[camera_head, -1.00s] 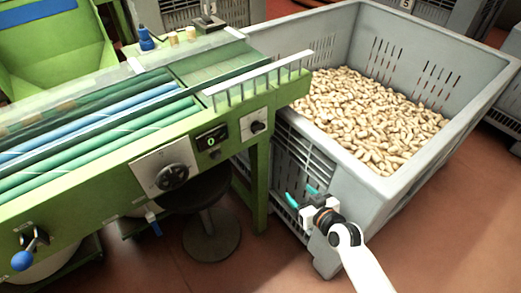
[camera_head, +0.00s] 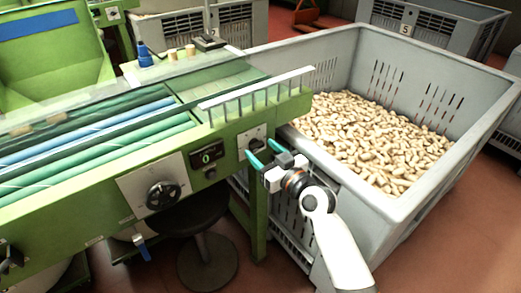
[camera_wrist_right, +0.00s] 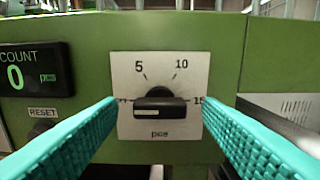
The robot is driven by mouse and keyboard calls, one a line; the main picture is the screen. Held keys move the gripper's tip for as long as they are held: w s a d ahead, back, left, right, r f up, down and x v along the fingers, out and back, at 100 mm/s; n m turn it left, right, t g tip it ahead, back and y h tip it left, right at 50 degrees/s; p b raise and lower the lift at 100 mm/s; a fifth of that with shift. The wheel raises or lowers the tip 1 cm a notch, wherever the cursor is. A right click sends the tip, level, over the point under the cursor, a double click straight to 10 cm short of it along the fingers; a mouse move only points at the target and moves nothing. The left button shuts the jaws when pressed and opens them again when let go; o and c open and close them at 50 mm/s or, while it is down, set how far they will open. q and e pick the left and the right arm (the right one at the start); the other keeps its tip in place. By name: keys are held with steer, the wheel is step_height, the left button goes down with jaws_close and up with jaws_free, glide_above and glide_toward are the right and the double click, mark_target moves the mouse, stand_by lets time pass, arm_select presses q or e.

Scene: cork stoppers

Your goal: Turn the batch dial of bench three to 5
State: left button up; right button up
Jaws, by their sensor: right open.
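The batch dial (camera_wrist_right: 159,104) is a black knob on a white plate (camera_wrist_right: 126,68) marked 5, 10, 15 and "pcs", on the green bench front. In the head view the dial (camera_head: 256,139) is partly hidden by my fingers. My right gripper (camera_head: 263,152) is open and empty in front of the dial. In the wrist view its teal fingers spread left and right of the knob, with no clear contact. My left gripper is not in view.
A count display (camera_wrist_right: 30,72) reading 0 and a reset button (camera_wrist_right: 42,127) sit left of the dial. A larger black knob (camera_head: 163,195) is farther left on the bench. A grey crate (camera_head: 440,203) of corks stands close on the right; a stool (camera_head: 207,262) is below.

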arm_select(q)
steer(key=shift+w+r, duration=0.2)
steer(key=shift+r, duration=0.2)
arm_select(e)
steer(key=shift+x, duration=0.85)
steer(key=shift+c, duration=0.6)
steer(key=c, duration=0.9)
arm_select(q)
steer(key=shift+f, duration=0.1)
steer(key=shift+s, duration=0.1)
arm_select(e)
steer(key=m+p, duration=0.2)
steer(key=m, duration=0.5)
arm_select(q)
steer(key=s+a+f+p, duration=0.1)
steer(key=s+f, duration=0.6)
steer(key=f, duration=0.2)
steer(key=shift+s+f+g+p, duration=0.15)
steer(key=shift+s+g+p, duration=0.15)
arm_select(e)
steer(key=shift+m, duration=2.4)
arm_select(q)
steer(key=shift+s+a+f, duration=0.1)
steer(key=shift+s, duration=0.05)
arm_select(e)
steer(key=shift+f, duration=0.1)
